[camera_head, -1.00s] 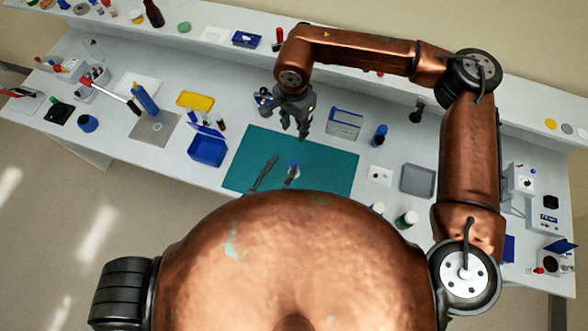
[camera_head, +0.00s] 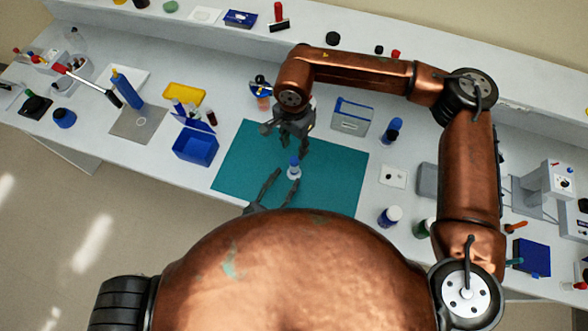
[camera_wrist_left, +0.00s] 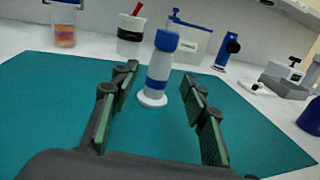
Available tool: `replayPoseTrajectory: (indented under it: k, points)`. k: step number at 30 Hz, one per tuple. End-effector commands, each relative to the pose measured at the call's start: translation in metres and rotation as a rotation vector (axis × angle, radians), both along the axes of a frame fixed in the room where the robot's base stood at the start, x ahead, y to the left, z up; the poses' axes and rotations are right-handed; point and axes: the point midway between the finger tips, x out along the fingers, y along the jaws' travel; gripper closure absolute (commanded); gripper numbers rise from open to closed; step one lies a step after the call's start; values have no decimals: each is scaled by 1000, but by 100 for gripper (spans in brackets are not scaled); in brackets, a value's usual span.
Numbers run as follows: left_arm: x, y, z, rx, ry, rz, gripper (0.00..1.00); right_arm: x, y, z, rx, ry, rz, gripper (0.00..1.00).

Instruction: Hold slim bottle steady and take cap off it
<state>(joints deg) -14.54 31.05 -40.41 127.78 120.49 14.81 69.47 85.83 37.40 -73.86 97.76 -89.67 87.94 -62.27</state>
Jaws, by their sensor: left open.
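The slim bottle (camera_head: 294,173) stands upright on the teal mat (camera_head: 240,160), with its blue cap (camera_head: 295,160) on. In the left wrist view the bottle (camera_wrist_left: 157,74) is white with a blue cap (camera_wrist_left: 166,41), a blue band and a wide white foot. My left gripper (camera_head: 284,180) is open, low over the mat on the near side of the bottle. In its wrist view the bottle stands centred between the two spread fingers (camera_wrist_left: 158,88), with a gap on each side. My right gripper (camera_head: 293,147) hangs fingers down just behind and above the bottle; its fingers look apart and empty.
A blue bin (camera_head: 196,149) is left of the mat. The mat around the bottle is clear.

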Motion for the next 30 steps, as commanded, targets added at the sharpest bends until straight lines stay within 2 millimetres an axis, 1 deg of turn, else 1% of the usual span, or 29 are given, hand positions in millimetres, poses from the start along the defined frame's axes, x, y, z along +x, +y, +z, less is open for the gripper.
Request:
replayPoseTrajectory:
  k: [1, 6, 12, 15, 23, 30]
  points:
    - [8, -5, 2, 0, -4, -1, 58, 0, 0, 1, 0, 0, 0, 64]
    - [30, -18, 2, -1, -3, -1, 58, 0, 0, 0, 0, 0, 0, 64]
    - [47, -28, 0, 0, 0, 1, 58, 0, 0, 0, 0, 0, 0, 64]
    - [51, -30, 1, 0, 0, 1, 58, 0, 0, 0, 0, 0, 0, 64]
    - [51, -31, 0, 0, 1, 1, 58, 0, 0, 0, -1, 1, 0, 64]
    - [51, -31, 0, 0, 1, 1, 74, 0, 0, 0, -1, 1, 0, 64]
